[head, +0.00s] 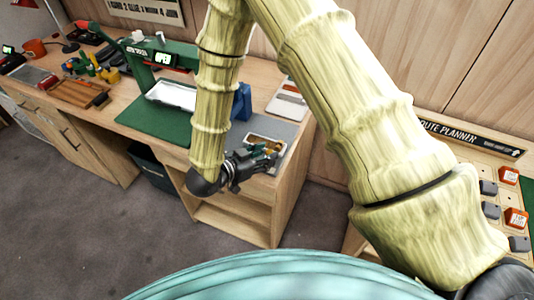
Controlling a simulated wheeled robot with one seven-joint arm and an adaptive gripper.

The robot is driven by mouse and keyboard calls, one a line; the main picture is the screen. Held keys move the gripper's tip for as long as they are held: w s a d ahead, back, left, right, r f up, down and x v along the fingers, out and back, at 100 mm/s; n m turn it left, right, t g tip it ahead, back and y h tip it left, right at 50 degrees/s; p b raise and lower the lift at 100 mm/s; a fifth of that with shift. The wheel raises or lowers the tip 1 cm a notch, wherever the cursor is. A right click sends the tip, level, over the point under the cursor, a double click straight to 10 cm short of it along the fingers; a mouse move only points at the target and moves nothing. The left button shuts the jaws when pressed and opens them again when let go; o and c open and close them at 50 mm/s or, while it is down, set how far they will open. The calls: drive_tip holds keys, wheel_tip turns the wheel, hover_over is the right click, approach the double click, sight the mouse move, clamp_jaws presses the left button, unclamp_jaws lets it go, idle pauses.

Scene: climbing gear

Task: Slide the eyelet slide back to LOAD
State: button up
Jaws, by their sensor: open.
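A green press-like machine (133,58) stands on the wooden workbench, with a small lit display reading "OPEN" (163,59). I cannot make out the eyelet slide or a LOAD mark; my arm covers part of the bench beside the machine. A white tray-like plate (173,95) lies in front of the machine on a green mat (150,122). My gripper (262,158) is open near the bench's right front edge. It is in front of a small tray of parts (266,143), to the right of the machine. Whether it touches the tray is unclear.
A blue object (241,102) and a pale box (288,104) stand right of my forearm. Tools and a brown wooden rack (80,93) lie on the left bench. A route planner board (470,133) with pegs stands at right. Grey floor (130,235) is clear in front.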

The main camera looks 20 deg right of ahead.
drive_tip(key=v, duration=1)
drive_tip(key=shift+s, duration=0.1)
